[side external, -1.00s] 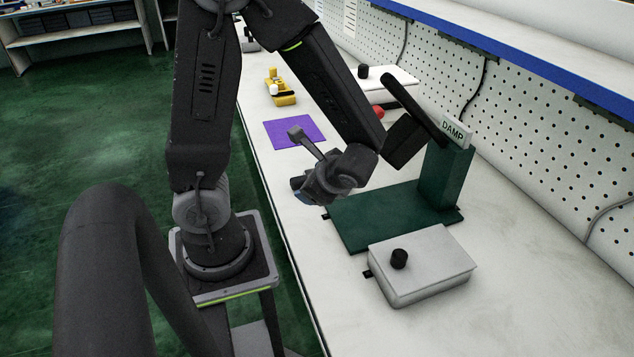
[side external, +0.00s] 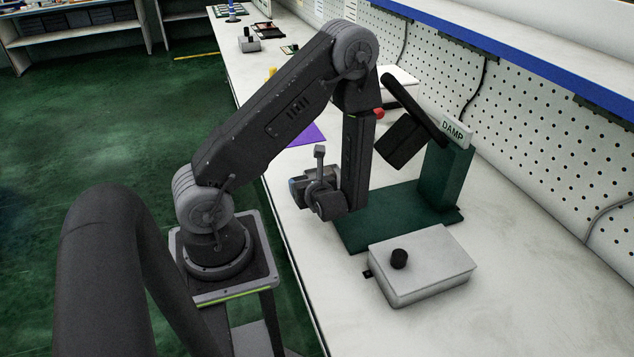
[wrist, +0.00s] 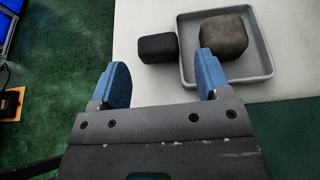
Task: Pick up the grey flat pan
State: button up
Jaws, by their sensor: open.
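The grey flat pan (wrist: 240,71) is a shallow, square tray with raised walls, on the white bench at the upper right of the wrist view. A dark grey rounded block (wrist: 223,37) sits in it. My gripper (wrist: 162,68) is open, with blue fingertips spread apart and nothing between them. Its right fingertip overlaps the pan's near left part in the picture; I cannot tell the height between them. In the side external view my gripper (side external: 302,190) is over the bench near its front edge, and I cannot make out the pan there.
A black block (wrist: 157,47) stands just left of the pan. A dark green stand (side external: 446,182) with a DAMP sign and a white box (side external: 425,265) with a black knob are on the bench. A purple mat (side external: 308,134) is partly hidden by my arm. A pegboard (side external: 540,130) backs the bench.

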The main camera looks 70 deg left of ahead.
aim_at(300, 178)
jog(key=x, duration=0.6)
jog(key=shift+s+a+f, duration=0.15)
jog(key=shift+f, duration=0.15)
jog(key=c, duration=0.9)
